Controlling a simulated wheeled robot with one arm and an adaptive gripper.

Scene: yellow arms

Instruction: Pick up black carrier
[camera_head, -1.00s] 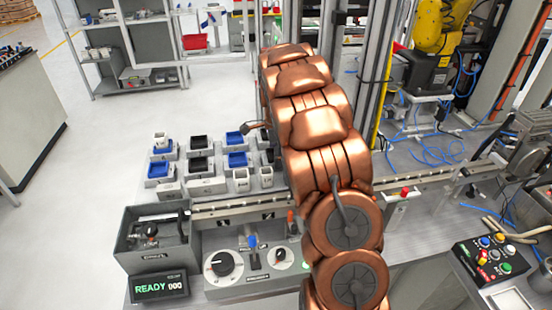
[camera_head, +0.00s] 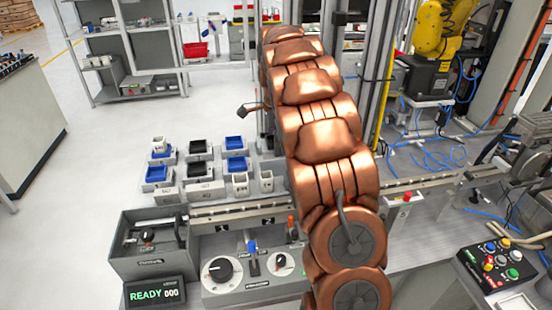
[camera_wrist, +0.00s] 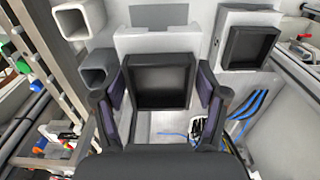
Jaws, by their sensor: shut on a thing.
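In the wrist view a black carrier (camera_wrist: 160,82), a square open-topped tray, sits between the two fingers of my gripper (camera_wrist: 162,92). One finger presses on its left side and the other on its right. I cannot tell whether its underside touches the grey-white holder (camera_wrist: 150,40) seen behind it. A second black carrier (camera_wrist: 250,47) sits in its own holder to the right. In the head view two black carriers (camera_head: 199,147) (camera_head: 197,168) stand among the holders. My gripper's fingers are hidden behind my copper arm there.
Blue carriers (camera_head: 236,143) and white ones stand close around in the head view. A grey box (camera_head: 150,240) and a control panel (camera_head: 250,270) stand in front. A conveyor rail (camera_head: 240,208) runs behind them.

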